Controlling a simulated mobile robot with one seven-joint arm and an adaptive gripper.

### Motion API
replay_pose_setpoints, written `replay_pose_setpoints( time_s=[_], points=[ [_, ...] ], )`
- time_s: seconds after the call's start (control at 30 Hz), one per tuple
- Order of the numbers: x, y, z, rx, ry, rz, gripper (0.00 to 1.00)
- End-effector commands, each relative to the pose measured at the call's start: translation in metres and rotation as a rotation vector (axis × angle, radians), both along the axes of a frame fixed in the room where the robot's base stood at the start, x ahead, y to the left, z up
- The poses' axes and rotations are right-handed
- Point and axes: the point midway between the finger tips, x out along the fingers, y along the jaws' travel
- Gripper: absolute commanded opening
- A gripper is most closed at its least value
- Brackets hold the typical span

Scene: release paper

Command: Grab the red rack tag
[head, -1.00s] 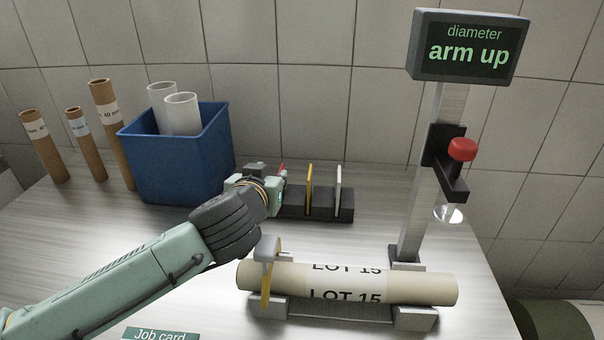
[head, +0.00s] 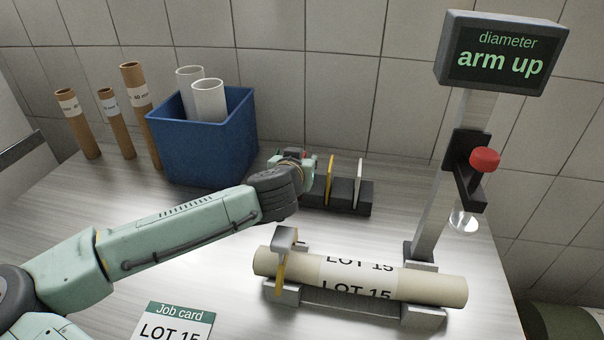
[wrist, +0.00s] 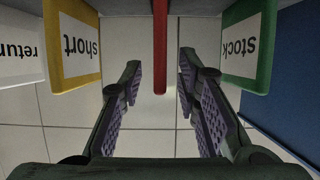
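The red tag (wrist: 160,45) shows edge-on in the wrist view, coming down from the top between my two fingers. My gripper (wrist: 160,82) is open around it, with a gap on each side; neither finger visibly touches it. In the head view my gripper (head: 303,170) is at the left end of the dark rack (head: 352,206) and hides most of the red tag. A yellow "short" tag (wrist: 75,45) and a green "stock" tag (wrist: 247,45) stand on either side, their text upside down in the wrist view.
A white "return" tag (wrist: 20,50) stands beyond the yellow one. The LOT 15 tube (head: 360,277) lies on a cradle in front. A gauge stand (head: 440,200) is at right.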

Motion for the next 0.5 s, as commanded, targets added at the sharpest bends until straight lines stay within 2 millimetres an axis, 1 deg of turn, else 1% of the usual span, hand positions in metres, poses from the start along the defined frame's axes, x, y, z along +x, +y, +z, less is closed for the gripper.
replay_pose_setpoints(
  time_s=[0.1,0.5],
  points=[
    [-0.0003,0.0002,-0.0002,0.0,0.0,0.0,0.3],
    [-0.0005,0.0003,-0.0001,-0.001,0.0,0.0,0.03]
  ],
)
